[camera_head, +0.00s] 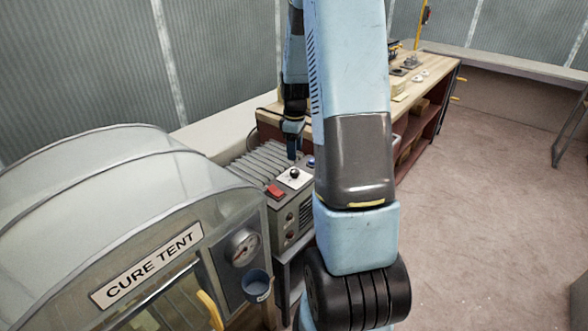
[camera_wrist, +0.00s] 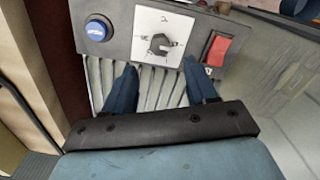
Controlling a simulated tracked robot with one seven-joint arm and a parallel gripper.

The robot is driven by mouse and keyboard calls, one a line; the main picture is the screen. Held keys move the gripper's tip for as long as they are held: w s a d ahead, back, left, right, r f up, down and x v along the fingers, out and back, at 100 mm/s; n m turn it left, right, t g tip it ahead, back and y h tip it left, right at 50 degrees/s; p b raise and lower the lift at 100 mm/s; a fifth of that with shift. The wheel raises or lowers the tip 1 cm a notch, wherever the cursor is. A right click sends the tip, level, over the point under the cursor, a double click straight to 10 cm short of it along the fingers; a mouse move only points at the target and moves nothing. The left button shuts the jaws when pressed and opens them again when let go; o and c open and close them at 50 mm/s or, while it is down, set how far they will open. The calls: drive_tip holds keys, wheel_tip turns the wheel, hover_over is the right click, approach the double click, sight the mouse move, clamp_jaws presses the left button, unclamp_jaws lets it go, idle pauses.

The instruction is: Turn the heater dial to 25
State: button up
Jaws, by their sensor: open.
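The heater dial (camera_wrist: 159,44) is a black knob on a white square plate with small markings, on the grey top panel of the heater (camera_wrist: 120,32). Its pointer angle and numbers are too small to read surely. In the head view the dial (camera_head: 295,173) sits on the heater (camera_head: 290,228), just past the cure tent. My gripper (camera_wrist: 165,78) is open and empty, its two blue fingers apart and pointing toward the dial's plate. In the head view my gripper (camera_head: 291,157) is just behind the dial. The fingers do not appear around the knob.
A blue button (camera_wrist: 97,30) and a red switch (camera_wrist: 218,49) flank the dial plate. Ribbed metal fins (camera_wrist: 145,88) lie beneath the fingers. The cure tent (camera_head: 120,215) stands left front, and a wooden workbench (camera_head: 425,75) stands behind. Open floor lies right.

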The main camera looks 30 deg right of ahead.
sight(294, 171)
wheel_tip(294, 171, down, 8)
drive_tip(key=shift+f, duration=0.15)
idle(0.4)
drive_tip(key=c, duration=1)
drive_tip(key=shift+a, duration=0.25)
drive_tip(key=shift+c, duration=0.3)
drive_tip(key=shift+d, duration=0.15)
